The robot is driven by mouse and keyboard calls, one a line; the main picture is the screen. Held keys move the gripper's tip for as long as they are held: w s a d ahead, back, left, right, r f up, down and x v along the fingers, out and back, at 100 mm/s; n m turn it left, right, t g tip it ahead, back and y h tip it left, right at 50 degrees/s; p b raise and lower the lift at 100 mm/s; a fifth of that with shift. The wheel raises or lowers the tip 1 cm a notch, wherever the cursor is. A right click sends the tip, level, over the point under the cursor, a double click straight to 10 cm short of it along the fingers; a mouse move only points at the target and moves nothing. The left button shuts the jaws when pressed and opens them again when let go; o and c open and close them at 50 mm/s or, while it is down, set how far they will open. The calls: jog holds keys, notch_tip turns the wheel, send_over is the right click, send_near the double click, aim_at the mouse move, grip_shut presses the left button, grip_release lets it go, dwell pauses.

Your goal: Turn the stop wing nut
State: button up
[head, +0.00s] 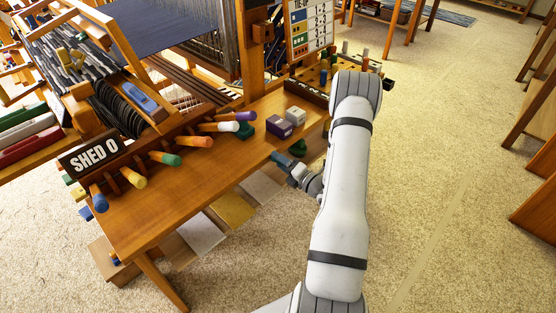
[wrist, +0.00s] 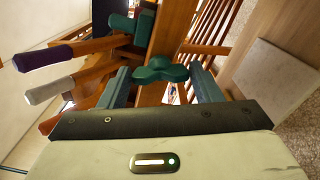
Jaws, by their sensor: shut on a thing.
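The stop wing nut is a green, lobed knob (wrist: 161,71) at the right end of the wooden loom bench. In the wrist view it sits between the two blue-grey fingers of my gripper (wrist: 160,76), which is shut on it. In the head view the green knob (head: 298,147) shows just beyond my gripper (head: 281,159), at the bench's right edge. The far side of the knob and its shaft are hidden.
Handles with coloured ends (head: 171,159) line the loom beside a SHED 0 sign (head: 93,153). Carpet lies clear to the right.

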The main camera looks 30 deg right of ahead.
jog(key=shift+s+m+p, duration=0.1)
jog(key=shift+m+p, duration=0.45)
jog(key=shift+m, duration=0.65)
jog(key=shift+f, duration=0.1)
jog(key=o, duration=1)
jog(key=v, duration=0.7)
jog(key=shift+s+d+p, duration=0.15)
jog(key=shift+s+p, duration=0.15)
jog(key=shift+s, duration=0.05)
